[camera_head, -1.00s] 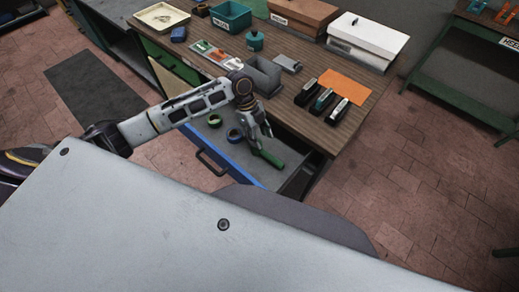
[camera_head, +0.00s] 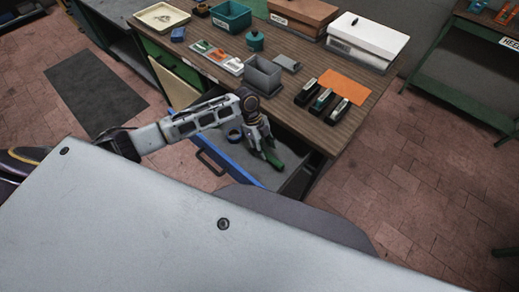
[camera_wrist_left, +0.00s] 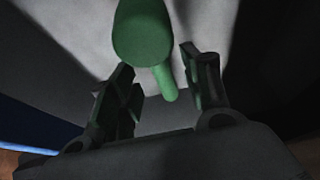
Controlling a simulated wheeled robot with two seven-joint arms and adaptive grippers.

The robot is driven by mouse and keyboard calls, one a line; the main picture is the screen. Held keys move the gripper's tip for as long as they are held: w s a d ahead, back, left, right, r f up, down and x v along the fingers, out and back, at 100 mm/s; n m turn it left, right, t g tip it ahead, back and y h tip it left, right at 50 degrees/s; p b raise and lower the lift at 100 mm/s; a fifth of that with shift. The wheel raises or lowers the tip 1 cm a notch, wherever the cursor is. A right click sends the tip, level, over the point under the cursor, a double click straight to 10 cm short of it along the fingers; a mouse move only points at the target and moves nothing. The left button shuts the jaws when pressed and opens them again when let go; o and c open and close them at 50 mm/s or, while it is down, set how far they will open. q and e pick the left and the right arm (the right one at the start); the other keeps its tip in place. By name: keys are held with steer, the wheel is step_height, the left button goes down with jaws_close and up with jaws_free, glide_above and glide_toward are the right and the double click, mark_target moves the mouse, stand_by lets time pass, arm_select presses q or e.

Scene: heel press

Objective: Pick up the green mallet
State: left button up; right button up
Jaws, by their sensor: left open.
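The green mallet (camera_head: 274,160) lies in the open drawer (camera_head: 215,147) under the workbench. My left gripper (camera_head: 268,150) reaches down into the drawer at the mallet and hides part of it. In the left wrist view the mallet (camera_wrist_left: 143,32) shows as a thick green rounded part with a thinner green part extending below it, between the two fingers. My left gripper (camera_wrist_left: 160,92) is open there, with a finger on each side of the thinner part. Whether the fingers touch it cannot be told. My right gripper is not in view.
The wooden bench top (camera_head: 300,122) above holds a grey bin (camera_head: 263,77), several staplers (camera_head: 322,100) and an orange sheet (camera_head: 345,86).

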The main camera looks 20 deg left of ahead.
mark_target(267, 154)
arm_select(q)
steer(key=shift+p+x, duration=0.3)
steer(key=shift+x, duration=2.1)
steer(key=shift+d, duration=0.1)
steer(key=c, duration=1)
